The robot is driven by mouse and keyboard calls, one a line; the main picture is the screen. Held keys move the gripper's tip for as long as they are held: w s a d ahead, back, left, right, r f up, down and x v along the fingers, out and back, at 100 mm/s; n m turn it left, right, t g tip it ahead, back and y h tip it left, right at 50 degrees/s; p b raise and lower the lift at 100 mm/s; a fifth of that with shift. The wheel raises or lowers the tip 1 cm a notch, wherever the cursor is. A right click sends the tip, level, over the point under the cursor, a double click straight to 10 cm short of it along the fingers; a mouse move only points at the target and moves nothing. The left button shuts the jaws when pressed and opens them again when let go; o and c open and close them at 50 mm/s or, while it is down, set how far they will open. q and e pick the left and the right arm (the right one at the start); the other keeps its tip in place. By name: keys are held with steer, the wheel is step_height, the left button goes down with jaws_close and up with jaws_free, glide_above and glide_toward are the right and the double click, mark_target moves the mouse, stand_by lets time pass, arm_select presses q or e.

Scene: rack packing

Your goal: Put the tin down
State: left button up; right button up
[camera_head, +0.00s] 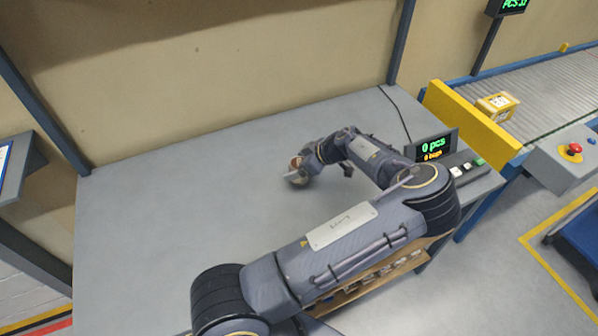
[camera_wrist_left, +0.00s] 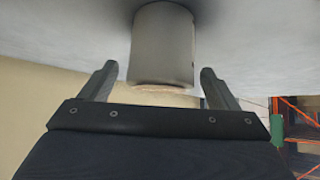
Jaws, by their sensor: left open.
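The tin (camera_wrist_left: 163,45) is a plain grey cylinder in the left wrist view, where the scene looks upside down. Its base meets the grey table (camera_head: 220,165) with a dark shadow there, and it looks upright. My left gripper (camera_wrist_left: 158,85) is open, with one finger on each side of the tin and a visible gap on both sides. In the head view my left gripper (camera_head: 297,175) is low over the middle of the table. The tin (camera_head: 296,162) shows there only as a small brownish patch, mostly hidden by the gripper. My right gripper is not in view.
A counter display (camera_head: 434,146) reading 0 pcs stands at the table's right end, beside a cable. A roller conveyor (camera_head: 550,90) carries a yellow box (camera_head: 497,106) beyond a yellow guard. A wooden shelf (camera_head: 375,275) with small items lies below the front edge. The left table half is clear.

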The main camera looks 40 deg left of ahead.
arm_select(q)
steer(key=shift+r, duration=0.1)
steer(key=c, duration=1.2)
